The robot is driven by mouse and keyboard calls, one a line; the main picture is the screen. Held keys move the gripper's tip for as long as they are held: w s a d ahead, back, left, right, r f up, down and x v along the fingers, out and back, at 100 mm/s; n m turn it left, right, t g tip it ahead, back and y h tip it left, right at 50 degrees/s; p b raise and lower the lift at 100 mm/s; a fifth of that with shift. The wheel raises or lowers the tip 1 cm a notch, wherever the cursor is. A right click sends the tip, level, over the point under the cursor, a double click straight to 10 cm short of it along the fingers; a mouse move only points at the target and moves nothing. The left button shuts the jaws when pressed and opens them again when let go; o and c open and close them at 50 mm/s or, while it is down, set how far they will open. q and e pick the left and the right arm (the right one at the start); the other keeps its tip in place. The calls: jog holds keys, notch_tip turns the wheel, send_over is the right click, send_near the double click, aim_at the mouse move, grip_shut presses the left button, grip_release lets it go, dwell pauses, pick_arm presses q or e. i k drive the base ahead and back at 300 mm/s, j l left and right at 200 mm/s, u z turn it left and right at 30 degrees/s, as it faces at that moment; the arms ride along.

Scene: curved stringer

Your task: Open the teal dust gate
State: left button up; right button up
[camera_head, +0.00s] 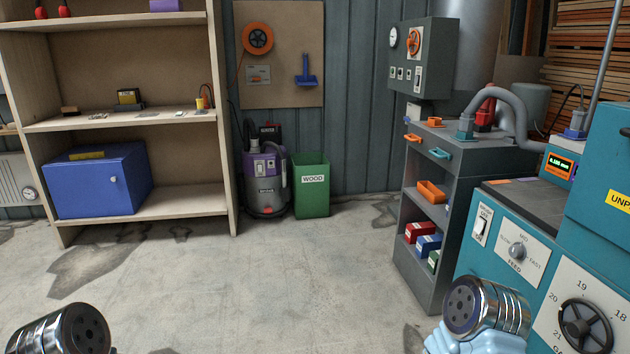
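A teal pull handle (440,153), probably the teal dust gate, sits on the front upper edge of the grey cabinet (465,160) at centre right. An orange handle (412,137) of similar form is to its left. A grey hose (513,105) ends in a teal fitting (465,130) on the cabinet top. I cannot tell from here how far the gate is slid. Chrome-ended parts of my two arms show at the bottom left and bottom right, well apart from the handle. Neither gripper's fingers are in view.
A teal machine (497,262) with a switch, dial and handwheel stands at the right, close beside the cabinet. A shelf (130,120) with a blue box, a shop vacuum (265,180) and a green bin (311,185) stand at the back. The concrete floor between is clear.

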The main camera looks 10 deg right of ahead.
aim_at(446, 154)
jog(key=i+j+z, duration=0.1)
jog(key=i+z, duration=0.25)
jog(key=i, duration=0.2)
jog(key=i+j+z, duration=0.35)
jog(key=i, duration=0.15)
jog(key=l, duration=0.1)
